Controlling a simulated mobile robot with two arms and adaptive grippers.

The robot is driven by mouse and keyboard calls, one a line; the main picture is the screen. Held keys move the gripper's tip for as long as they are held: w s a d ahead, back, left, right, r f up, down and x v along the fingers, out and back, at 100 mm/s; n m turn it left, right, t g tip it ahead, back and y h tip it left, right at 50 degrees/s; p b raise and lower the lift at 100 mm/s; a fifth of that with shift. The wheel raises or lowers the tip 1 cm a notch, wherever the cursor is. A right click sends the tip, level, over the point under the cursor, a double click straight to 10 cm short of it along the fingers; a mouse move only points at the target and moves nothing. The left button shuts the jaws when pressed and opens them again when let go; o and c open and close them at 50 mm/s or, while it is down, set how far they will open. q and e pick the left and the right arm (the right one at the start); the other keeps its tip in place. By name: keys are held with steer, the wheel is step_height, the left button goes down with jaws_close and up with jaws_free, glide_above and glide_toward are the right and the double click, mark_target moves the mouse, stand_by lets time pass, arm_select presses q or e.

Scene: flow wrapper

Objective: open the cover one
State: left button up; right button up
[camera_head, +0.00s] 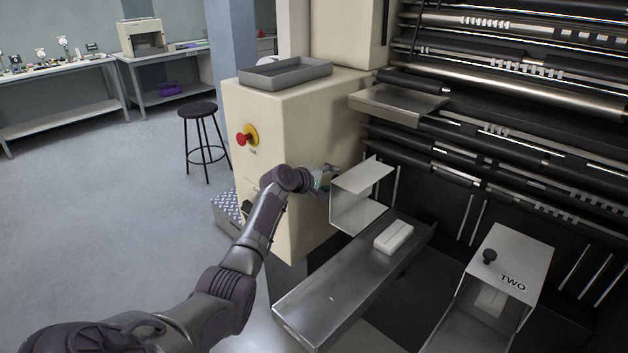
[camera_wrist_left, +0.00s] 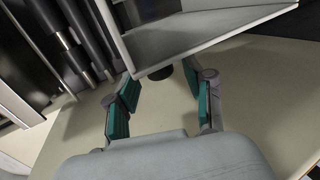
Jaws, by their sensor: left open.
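Cover one (camera_head: 362,176) is a bent pale metal cover at the upper end of the left chute; no label shows on it. It stands tilted up, with its hollow inside facing the chute. Its edge and inner face fill the top of the left wrist view (camera_wrist_left: 205,35). My left gripper (camera_head: 325,180) is at the cover's left side, partly hidden by its own wrist in the head view. In the left wrist view its teal-padded fingers (camera_wrist_left: 168,88) are open. My right gripper is out of view.
A white packet (camera_head: 394,237) lies in the left metal chute (camera_head: 335,290). A second cover marked TWO (camera_head: 512,262), with a black knob, stands at right. The cream cabinet (camera_head: 290,140) with a red stop button (camera_head: 244,138) is close behind my left arm.

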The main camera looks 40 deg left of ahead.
arm_select(q)
steer(key=v, duration=0.9)
steer(key=shift+s+r, duration=0.25)
steer(key=shift+s, duration=0.1)
